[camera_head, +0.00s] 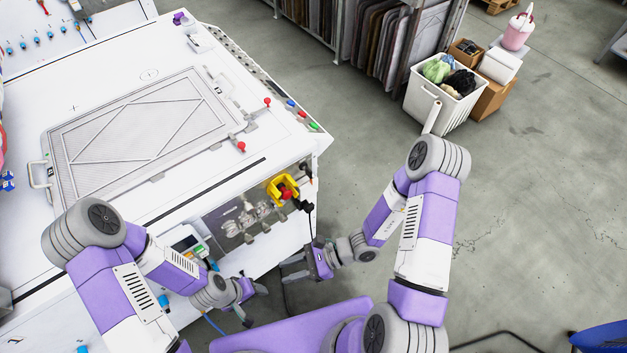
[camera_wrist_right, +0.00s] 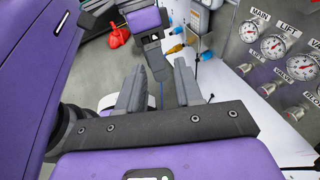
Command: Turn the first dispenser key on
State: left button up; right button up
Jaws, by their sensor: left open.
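I cannot clearly pick out the first dispenser key. In the head view, small blue fittings (camera_head: 163,301) show at the white machine's front edge, partly hidden by my left arm. In the right wrist view, a blue fitting (camera_wrist_right: 177,49) and an orange fitting (camera_wrist_right: 205,55) stick out from the machine's front. My left gripper (camera_head: 256,304) is open and empty in front of the machine. My right gripper (camera_head: 287,270) is near the front panel; in its wrist view (camera_wrist_right: 159,68) its fingers are apart with nothing between them.
The white machine (camera_head: 190,30) fills the left. A yellow-housed red button (camera_head: 284,191) is on its front corner. Gauges (camera_wrist_right: 273,46) and valves line a panel in the wrist view. A white bin (camera_head: 440,105) and boxes stand at the back right.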

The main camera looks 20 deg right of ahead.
jog(key=w+d+r+m+t+b, duration=0.1)
jog(key=w+d+m+t, duration=0.4)
jog(key=w+t, duration=0.4)
jog(key=m+t+h+b, duration=0.1)
jog(key=m+t+h, duration=0.6)
jog(key=m+h, duration=0.1)
send_near(309, 172)
jog(key=w+f, duration=0.1)
jog(key=w, duration=0.1)
jog(key=b+x, duration=0.1)
jog(key=x, duration=0.5)
jog(key=shift+w+a, duration=0.1)
jog(key=shift+a, duration=0.05)
grip_shut()
